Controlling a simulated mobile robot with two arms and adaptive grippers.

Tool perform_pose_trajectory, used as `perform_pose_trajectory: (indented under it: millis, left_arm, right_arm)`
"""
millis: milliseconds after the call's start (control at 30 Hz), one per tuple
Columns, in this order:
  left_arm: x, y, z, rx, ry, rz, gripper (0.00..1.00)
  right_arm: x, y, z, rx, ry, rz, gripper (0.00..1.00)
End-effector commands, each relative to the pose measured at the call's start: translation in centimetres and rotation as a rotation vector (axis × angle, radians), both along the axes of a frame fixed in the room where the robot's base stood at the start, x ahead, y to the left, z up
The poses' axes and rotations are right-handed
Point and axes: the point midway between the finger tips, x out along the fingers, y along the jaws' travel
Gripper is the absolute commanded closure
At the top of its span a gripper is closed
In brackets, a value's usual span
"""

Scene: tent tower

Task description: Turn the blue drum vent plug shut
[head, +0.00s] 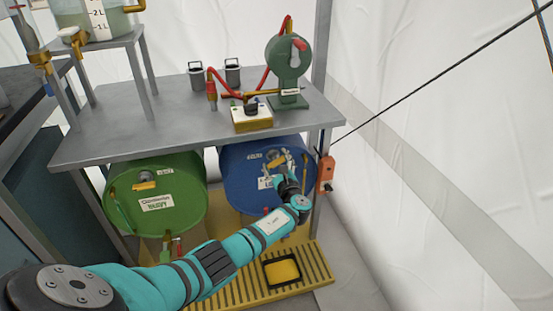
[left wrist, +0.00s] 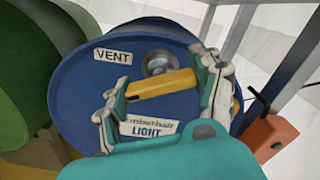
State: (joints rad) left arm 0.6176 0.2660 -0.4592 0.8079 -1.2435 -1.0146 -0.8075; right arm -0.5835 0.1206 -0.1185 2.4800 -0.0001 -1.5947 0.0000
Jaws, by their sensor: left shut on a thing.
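The blue drum (head: 236,180) lies on its side under the grey bench, its round end facing me. In the left wrist view the blue drum (left wrist: 75,100) carries a "VENT" label and a "LIGHT" label. The vent plug (left wrist: 150,85) has a yellow bar handle in front of a silver round fitting. The bar lies across that view, right end slightly higher. My left gripper (left wrist: 161,90) has one finger at each end of the bar and is shut on it. In the head view my left gripper (head: 286,183) is at the drum's face. My right gripper is not in view.
A green drum (head: 180,190) with its own yellow plug lies to the left. An orange box (head: 326,175) hangs by the bench leg at the right. Below is a yellow slatted grate (head: 235,291) with a black-rimmed yellow tray (head: 283,271). A green hand-cranked device (head: 287,65) stands on the bench (head: 150,135).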

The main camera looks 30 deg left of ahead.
Motion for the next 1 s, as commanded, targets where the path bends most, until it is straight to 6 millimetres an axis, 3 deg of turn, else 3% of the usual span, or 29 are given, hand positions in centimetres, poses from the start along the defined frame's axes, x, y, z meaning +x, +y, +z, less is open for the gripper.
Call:
perform_pose_trajectory:
  millis: [400, 633, 1000]
  left_arm:
    - [-0.1, -0.1, -0.1, 0.218, 0.26, -0.003, 0.67]
    - [-0.1, -0.1, -0.2, 0.286, 0.341, -0.002, 0.67]
    - [-0.1, -0.1, -0.3, 0.321, 0.382, -0.002, 0.67]
  right_arm:
    - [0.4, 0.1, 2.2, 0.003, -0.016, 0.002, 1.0]
    - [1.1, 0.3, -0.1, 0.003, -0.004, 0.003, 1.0]
    - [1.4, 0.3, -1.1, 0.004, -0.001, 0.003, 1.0]
